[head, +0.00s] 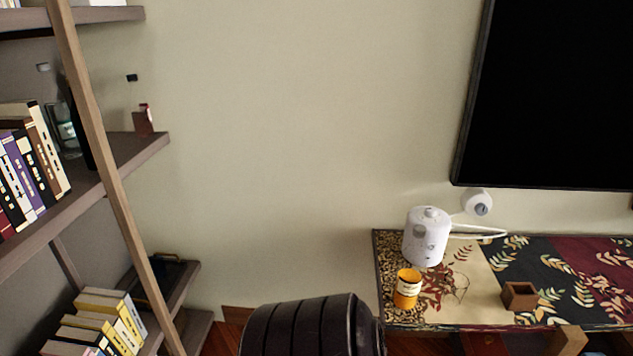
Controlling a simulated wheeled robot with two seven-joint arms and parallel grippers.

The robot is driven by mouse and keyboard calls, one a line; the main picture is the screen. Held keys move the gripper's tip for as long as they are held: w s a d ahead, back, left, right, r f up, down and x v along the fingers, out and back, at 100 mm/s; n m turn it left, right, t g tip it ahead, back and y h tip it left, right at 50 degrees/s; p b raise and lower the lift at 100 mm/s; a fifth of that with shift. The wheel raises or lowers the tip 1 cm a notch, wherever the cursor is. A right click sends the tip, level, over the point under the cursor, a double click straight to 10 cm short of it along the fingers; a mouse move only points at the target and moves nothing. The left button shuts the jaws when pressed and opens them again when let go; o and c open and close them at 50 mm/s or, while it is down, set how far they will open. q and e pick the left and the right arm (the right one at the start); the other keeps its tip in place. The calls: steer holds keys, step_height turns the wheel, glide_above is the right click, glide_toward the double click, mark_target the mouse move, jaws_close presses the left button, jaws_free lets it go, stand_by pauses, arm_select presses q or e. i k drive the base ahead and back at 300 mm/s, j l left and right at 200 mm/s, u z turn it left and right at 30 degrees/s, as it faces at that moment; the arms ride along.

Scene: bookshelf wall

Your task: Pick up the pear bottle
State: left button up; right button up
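No object is clearly readable as the pear bottle. A greenish glass bottle (63,128) with a pale label stands on the middle shelf at the left, behind the books and partly hidden by the shelf's slanted post. A small orange cylinder (407,288) with a pale label stands upright on the patterned cabinet at the right, in front of the white kettle; I cannot tell if it is a bottle. Neither of my grippers shows in the head view.
The wooden bookshelf (140,150) fills the left, with a slanted post (95,150) in front. The patterned cabinet (545,262) holds a white kettle (424,240) and a small brown box (519,296). A dark ribbed object (310,328) fills the bottom middle.

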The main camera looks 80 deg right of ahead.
mark_target(413, 262)
steer(key=z, duration=0.5)
steer(key=k+z, duration=0.15)
steer(key=z, duration=0.85)
steer(key=k+l+z, duration=0.1)
steer(key=z, duration=0.4)
